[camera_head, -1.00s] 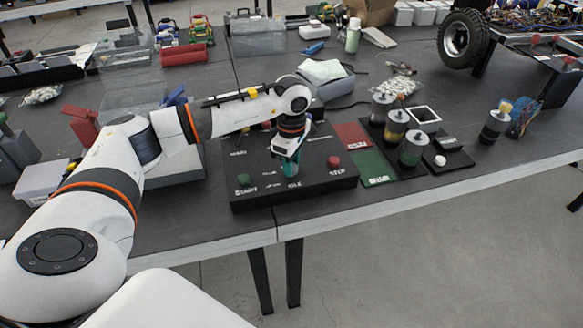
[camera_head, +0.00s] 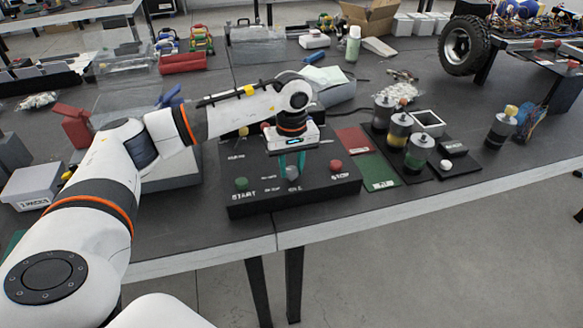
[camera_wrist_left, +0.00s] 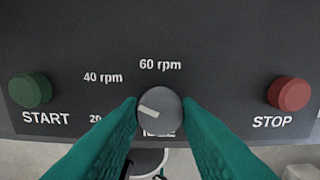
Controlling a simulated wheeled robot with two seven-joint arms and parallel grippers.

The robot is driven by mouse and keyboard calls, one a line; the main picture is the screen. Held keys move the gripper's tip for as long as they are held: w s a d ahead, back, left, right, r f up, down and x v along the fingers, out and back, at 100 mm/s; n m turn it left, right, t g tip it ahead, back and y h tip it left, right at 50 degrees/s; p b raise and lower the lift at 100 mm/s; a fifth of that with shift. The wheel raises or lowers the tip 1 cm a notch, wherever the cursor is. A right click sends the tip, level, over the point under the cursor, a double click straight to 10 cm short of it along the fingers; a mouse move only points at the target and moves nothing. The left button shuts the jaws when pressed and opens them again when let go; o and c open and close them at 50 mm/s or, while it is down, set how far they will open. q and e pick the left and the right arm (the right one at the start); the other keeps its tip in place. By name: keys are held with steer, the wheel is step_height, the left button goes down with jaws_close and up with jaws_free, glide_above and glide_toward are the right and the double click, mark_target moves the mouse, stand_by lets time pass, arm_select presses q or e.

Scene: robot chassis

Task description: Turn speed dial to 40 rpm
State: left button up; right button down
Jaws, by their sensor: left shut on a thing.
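The black control box (camera_head: 330,198) sits near the table's front edge. Its grey round speed dial (camera_wrist_left: 160,110) shows in the left wrist view between the green fingers of my left gripper (camera_wrist_left: 160,112). The dial's pale pointer mark faces left and slightly up, roughly toward the side with the "40 rpm" label (camera_wrist_left: 103,77) and the partly hidden "20" label (camera_wrist_left: 96,118). The "60 rpm" label (camera_wrist_left: 160,65) is above the dial, and the "IDLE" label below is partly covered. In the head view my left gripper (camera_head: 291,168) points down, shut on the dial. My right gripper is not in view.
A green START button (camera_wrist_left: 30,90) is left of the dial and a red STOP button (camera_wrist_left: 289,94) is right of it. Red and green mats (camera_head: 374,168) and a black tray with several cylinders (camera_head: 418,152) stand right of the box.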

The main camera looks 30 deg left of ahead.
mark_target(291, 169)
arm_select(q)
steer(key=shift+r+m, duration=0.1)
steer(key=shift+m, duration=0.5)
steer(key=o, duration=1)
step_height(291, 169, up, 12)
steer(key=shift+b, duration=0.3)
